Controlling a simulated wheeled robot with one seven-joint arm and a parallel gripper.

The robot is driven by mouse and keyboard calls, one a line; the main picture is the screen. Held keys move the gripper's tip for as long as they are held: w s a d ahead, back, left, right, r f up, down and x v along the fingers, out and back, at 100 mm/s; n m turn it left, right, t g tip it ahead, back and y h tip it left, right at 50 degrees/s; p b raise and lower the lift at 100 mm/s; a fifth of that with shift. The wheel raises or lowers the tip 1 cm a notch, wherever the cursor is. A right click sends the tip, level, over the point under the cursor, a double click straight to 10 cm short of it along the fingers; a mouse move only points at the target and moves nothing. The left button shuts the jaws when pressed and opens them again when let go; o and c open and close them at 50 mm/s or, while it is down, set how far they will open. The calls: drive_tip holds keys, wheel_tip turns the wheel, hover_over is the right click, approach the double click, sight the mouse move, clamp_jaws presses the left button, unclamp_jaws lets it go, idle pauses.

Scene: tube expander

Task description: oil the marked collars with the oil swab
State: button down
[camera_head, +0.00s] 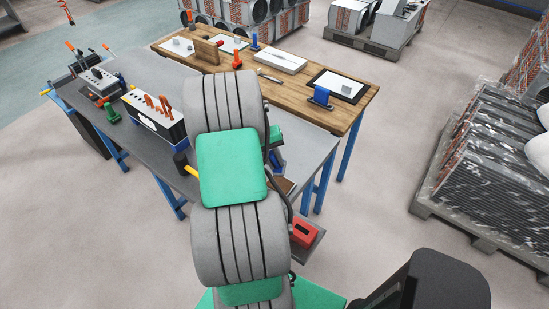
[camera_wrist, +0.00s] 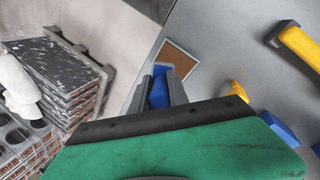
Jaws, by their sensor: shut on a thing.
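In the wrist view my gripper (camera_wrist: 161,82) is shut on a blue piece (camera_wrist: 159,93), which shows between the two grey fingers. Its far end is hidden, so I cannot tell for sure that it is the oil swab. Beyond the fingertips a brown panel with a pale rim (camera_wrist: 182,58) lies on the grey bench top (camera_wrist: 215,35). I cannot make out any marked collars. In the head view my arm covers the gripper and much of the bench's right end.
In the head view a toolbox (camera_head: 158,122) stands on the grey bench, left of my arm. A wooden table (camera_head: 290,78) with trays stands behind. A loaded pallet (camera_head: 478,215) is at right.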

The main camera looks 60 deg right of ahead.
sight(275, 174)
drive_tip(key=shift+f+b, duration=2.3)
drive_tip(key=shift+f, duration=0.75)
drive_tip(key=shift+f+b, duration=0.3)
drive_tip(key=shift+f, duration=0.25)
drive_tip(key=shift+a, duration=0.1)
wheel_tip(275, 174, up, 7)
drive_tip(key=p, duration=0.5)
drive_tip(key=shift+r, duration=0.1)
